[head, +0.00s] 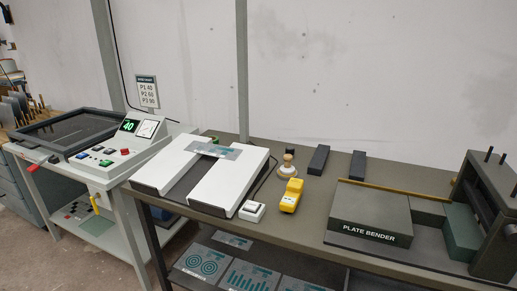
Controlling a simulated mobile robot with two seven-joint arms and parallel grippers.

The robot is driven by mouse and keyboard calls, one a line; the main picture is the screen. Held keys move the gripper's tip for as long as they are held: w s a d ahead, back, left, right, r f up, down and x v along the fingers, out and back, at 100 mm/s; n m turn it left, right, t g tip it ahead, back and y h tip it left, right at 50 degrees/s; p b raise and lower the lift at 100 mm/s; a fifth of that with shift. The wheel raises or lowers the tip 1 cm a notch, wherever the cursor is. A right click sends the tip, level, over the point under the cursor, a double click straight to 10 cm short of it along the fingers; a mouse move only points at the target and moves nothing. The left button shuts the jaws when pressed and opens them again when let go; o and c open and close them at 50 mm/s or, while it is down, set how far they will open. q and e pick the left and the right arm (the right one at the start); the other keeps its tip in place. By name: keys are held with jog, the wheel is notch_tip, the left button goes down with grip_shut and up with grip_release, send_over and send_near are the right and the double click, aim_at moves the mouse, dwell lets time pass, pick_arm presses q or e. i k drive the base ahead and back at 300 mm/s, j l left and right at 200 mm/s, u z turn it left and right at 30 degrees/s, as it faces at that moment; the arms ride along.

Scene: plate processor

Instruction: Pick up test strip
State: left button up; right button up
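A flat grey-teal strip (215,150), which looks like the test strip, lies across the back of a white two-part unit (232,177) on the table. It bridges the dark channel (190,180) between the unit's two white halves. Fine markings on the strip are too small to read. Neither of my grippers shows in the head view.
A yellow handheld device (291,195), a small white box (252,210) and a wooden-knobbed stamp (287,165) stand right of the unit. Two dark bars (318,160) lie behind. The plate bender (370,217) is at right. A processor with a "40" display (129,126) stands left.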

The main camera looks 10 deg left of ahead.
aim_at(225, 153)
jog(key=i+j+z, duration=0.1)
jog(key=j+z, duration=1.05)
jog(key=j, duration=0.35)
jog(key=k+j+z, duration=0.15)
jog(key=j, duration=0.35)
